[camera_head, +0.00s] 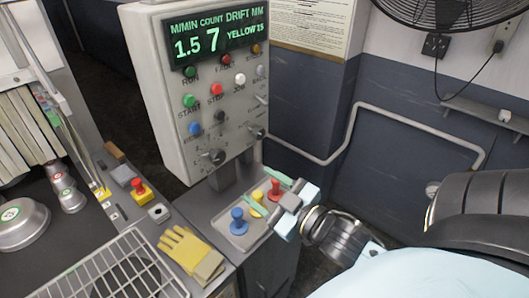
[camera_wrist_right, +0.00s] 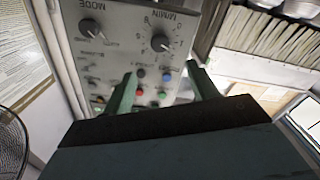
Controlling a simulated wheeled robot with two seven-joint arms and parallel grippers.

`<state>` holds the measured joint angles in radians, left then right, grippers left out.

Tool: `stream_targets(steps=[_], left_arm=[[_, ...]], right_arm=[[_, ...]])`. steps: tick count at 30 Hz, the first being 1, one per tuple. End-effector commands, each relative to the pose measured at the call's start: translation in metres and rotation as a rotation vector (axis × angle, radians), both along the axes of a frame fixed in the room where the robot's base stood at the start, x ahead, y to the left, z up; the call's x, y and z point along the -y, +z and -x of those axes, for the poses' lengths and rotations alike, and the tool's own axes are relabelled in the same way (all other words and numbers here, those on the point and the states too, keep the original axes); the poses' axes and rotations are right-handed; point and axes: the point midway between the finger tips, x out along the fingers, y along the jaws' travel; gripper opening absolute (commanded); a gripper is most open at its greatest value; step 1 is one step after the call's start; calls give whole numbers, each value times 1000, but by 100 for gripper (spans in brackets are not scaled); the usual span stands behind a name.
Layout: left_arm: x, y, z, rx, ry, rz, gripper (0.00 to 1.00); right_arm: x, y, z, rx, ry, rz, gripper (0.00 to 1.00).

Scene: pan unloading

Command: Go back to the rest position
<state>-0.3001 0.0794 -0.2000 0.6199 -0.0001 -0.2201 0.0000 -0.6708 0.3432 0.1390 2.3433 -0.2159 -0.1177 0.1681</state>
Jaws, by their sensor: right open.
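My right gripper (camera_head: 257,188) reaches in from the right with its two green fingers apart and nothing between them. In the head view it overlaps a small grey tray (camera_head: 228,240) holding a blue peg-like piece (camera_head: 238,221), a yellow one (camera_head: 257,197) and a red one (camera_head: 275,188); its height above them is hard to tell. In the right wrist view the open fingers (camera_wrist_right: 161,80) frame the control panel's face, with free space between them. My left gripper is not in view.
The control panel (camera_head: 181,137) stands just behind the tray, close to my right gripper. Yellow gloves (camera_head: 191,252), a wire rack (camera_head: 84,281) and round metal pans (camera_head: 22,224) are at the left. A pipe rail (camera_head: 398,118) runs along the wall; a fan (camera_head: 445,8) is at upper right.

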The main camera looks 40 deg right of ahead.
Motion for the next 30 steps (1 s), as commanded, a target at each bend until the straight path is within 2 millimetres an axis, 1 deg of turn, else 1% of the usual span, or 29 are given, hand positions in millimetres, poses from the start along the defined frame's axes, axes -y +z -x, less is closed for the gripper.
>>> stream_targets(steps=[10,14,17,20,21,24,27,30], left_arm=[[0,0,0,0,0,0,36],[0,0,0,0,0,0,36],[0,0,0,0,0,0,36],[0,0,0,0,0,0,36],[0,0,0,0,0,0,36],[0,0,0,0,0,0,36],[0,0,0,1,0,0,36],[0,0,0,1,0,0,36]], right_arm=[[0,-1,0,-4,-3,-2,58],[1,-11,-1,-65,-38,-20,58],[0,-32,1,-187,-97,-49,58],[-6,-61,10,-360,-160,-88,58],[-9,-72,16,-436,-182,-104,58],[-22,-98,33,-624,-218,-134,58],[-37,-118,54,-795,-233,-154,58],[-50,-130,73,-932,-234,-163,58]])
